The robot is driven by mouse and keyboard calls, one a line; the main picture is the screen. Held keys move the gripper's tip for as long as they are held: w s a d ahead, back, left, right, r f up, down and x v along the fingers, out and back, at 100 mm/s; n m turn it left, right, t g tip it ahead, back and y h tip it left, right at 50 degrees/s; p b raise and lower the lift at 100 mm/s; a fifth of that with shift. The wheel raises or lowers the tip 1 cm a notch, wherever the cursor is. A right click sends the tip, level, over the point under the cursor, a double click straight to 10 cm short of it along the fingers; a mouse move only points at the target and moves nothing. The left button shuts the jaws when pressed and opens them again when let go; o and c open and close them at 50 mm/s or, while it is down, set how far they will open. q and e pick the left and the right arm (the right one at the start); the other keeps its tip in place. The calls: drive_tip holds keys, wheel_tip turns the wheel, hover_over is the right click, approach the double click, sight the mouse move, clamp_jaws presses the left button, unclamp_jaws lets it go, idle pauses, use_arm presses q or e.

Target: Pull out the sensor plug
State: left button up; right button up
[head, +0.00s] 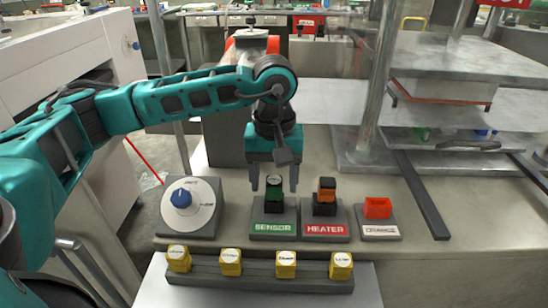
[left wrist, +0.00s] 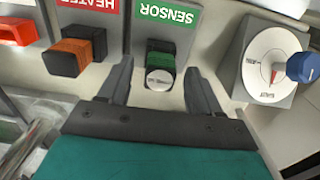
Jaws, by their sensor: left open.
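The sensor plug (head: 274,188) is a dark green block with a pale round top. It stands upright in the base with the green SENSOR label (head: 273,228). It also shows in the left wrist view (left wrist: 160,68). My left gripper (head: 274,186) is open and points down over the plug. In the left wrist view its fingers (left wrist: 160,88) lie on either side of the plug with gaps, and I see no contact. My right gripper is not in view.
A blue dial (head: 182,198) is on the left. Several yellow blocks (head: 231,262) sit in a front rack. A metal post (head: 376,90) rises behind.

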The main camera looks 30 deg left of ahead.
sight(274, 180)
use_arm(q)
drive_tip(key=shift+f, duration=0.7)
drive_tip(key=shift+c, duration=0.4)
drive_tip(key=c, duration=1)
drive_tip(key=shift+w+r, duration=0.1)
drive_tip(key=shift+r, duration=0.4)
drive_tip(key=shift+r, duration=0.1)
drive_tip(key=shift+r+p, duration=1.35)
drive_tip(key=shift+r, duration=0.7)
